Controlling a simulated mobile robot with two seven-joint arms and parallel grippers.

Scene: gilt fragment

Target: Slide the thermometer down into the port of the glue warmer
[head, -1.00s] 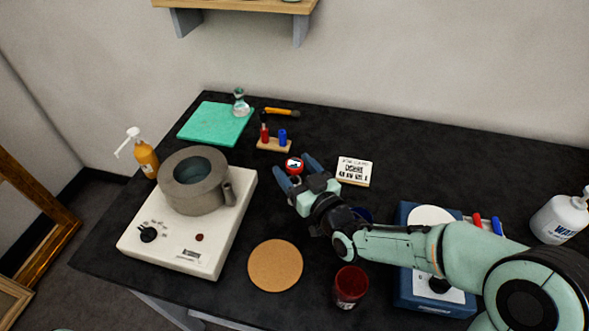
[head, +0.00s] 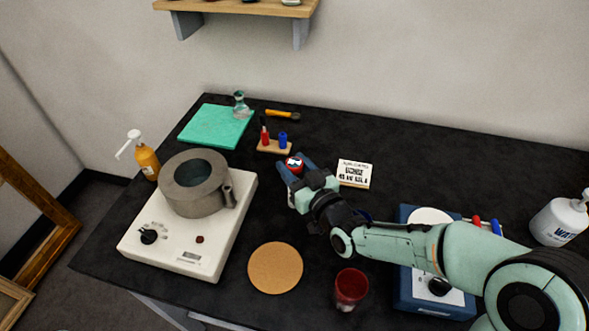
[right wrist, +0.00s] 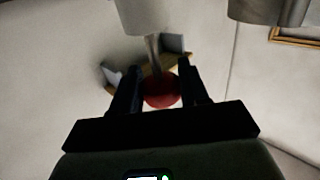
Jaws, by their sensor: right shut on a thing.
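The thermometer (head: 294,164) has a red round head with a pale dial and stands over the black bench right of the glue warmer. My right gripper (head: 292,170) is shut on its red head. The right wrist view shows the red head (right wrist: 161,93) between the fingers and a thin metal stem (right wrist: 152,52). The glue warmer has a white base (head: 216,240) and a grey round pot (head: 190,207). Its port (head: 230,197) is a small tube on the pot's right side, left of my gripper. My left gripper is out of view.
A cork disc (head: 275,268) lies in front of the gripper, with a dark red cup (head: 351,287) to its right. Behind stand a small rack (head: 273,147) and a green mat (head: 205,124). A blue device (head: 408,277) is partly under my right arm.

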